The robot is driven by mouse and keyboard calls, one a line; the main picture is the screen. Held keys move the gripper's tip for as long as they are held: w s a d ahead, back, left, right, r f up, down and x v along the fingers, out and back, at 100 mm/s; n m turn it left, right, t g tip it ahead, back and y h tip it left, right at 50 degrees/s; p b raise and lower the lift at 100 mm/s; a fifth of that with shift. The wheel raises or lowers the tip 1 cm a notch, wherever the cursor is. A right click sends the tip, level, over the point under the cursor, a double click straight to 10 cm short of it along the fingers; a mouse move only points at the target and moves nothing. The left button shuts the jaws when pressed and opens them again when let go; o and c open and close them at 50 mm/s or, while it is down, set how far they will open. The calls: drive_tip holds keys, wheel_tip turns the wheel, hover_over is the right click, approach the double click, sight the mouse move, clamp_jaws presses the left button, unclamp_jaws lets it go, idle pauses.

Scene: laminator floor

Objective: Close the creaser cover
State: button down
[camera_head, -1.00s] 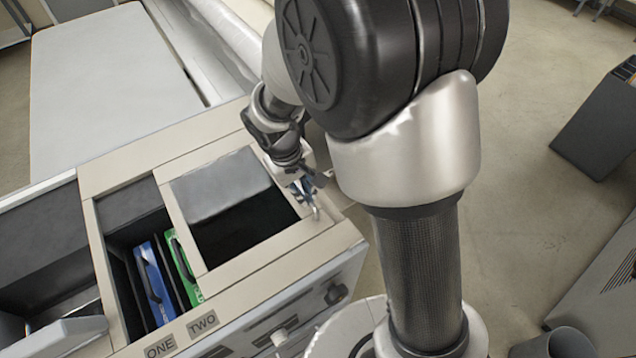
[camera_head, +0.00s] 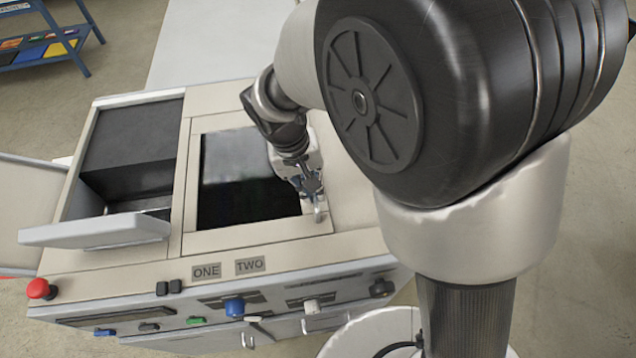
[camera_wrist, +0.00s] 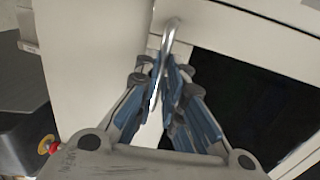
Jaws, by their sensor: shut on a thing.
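The creaser cover (camera_head: 262,236) is a flat beige frame with a dark window (camera_head: 240,180). It lies over the bay behind the labels ONE and TWO, with its left edge against the beige strip beside the left bay; I see no gap there. My gripper (camera_head: 312,192) is at the cover's right side, shut on its metal handle (camera_head: 321,213). In the wrist view my gripper (camera_wrist: 172,85) has its blue-padded fingers around the curved handle (camera_wrist: 172,32), beside the dark window (camera_wrist: 235,100). Part of the cover's far right side is hidden by my arm.
The left bay (camera_head: 130,150) of the machine is open, with a pale tilted flap (camera_head: 95,232) at its front. A blue rack (camera_head: 50,42) stands at the back left. Floor shows at the left.

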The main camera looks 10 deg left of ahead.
drive_tip(key=shift+a, duration=0.15)
drive_tip(key=c, duration=1.7)
unclamp_jaws()
drive_tip(key=shift+a, duration=0.2)
drive_tip(key=shift+d, duration=0.15)
drive_tip(key=shift+r, duration=0.1)
drive_tip(key=r, duration=0.4)
drive_tip(key=a+r, duration=0.1)
drive_tip(key=r, duration=0.2)
drive_tip(key=a+r, duration=0.1)
drive_tip(key=r, duration=0.3)
drive_tip(key=shift+s+a+r, duration=0.1)
drive_tip(key=shift+s+r, duration=0.2)
drive_tip(key=shift+s, duration=0.1)
